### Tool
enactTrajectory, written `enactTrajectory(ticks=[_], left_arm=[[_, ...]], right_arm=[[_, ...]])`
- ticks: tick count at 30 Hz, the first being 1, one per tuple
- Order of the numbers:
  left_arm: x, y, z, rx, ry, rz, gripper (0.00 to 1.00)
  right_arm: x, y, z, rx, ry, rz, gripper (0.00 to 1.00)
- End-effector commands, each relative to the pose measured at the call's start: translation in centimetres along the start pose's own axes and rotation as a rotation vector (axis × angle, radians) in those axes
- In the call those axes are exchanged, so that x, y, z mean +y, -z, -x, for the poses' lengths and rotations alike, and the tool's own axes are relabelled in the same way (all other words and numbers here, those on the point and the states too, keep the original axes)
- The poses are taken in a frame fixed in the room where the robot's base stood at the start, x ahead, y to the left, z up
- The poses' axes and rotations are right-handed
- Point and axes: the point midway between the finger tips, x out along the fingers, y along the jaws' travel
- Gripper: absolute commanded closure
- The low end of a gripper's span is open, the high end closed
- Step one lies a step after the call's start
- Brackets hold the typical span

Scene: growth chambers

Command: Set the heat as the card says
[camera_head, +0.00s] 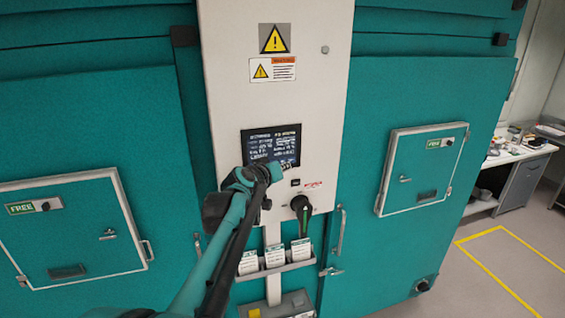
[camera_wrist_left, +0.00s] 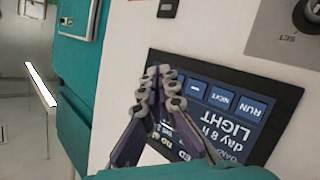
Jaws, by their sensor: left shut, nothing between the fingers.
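A white control panel (camera_head: 228,100) carries a dark touch screen (camera_head: 262,136) with small text that I cannot read in the head view. In the left wrist view the screen (camera_wrist_left: 283,97) appears upside down, with RUN, NEXT, LIGHT and "day 8 h" legible. My left gripper (camera_head: 287,166) is shut and empty, at the lower part of the screen. In the wrist view its fingertips (camera_wrist_left: 164,78) are over the screen's button row, left of NEXT; contact cannot be told. Several white cards (camera_head: 275,256) stand in a rack below; their text is too small to read. My right gripper is not in view.
A black rotary knob (camera_head: 301,204) sits below right of the screen. Teal chamber walls flank the panel, with a left hatch (camera_head: 75,228) and right hatch (camera_head: 421,168), both marked FREE. A cluttered bench (camera_head: 515,152) stands at far right. Yellow lines mark clear floor.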

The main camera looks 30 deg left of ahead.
Motion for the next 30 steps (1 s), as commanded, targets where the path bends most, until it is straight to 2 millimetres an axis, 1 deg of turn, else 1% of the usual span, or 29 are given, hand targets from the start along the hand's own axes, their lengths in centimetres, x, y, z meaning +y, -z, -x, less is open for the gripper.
enactTrajectory(ticks=[10,30], left_arm=[[-0.43,0.45,-0.55,0.000,0.000,0.000,1.00],[-0.60,0.64,-0.82,0.000,0.000,0.000,1.00]], right_arm=[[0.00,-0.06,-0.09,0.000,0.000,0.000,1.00],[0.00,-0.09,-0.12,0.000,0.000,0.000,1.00]])
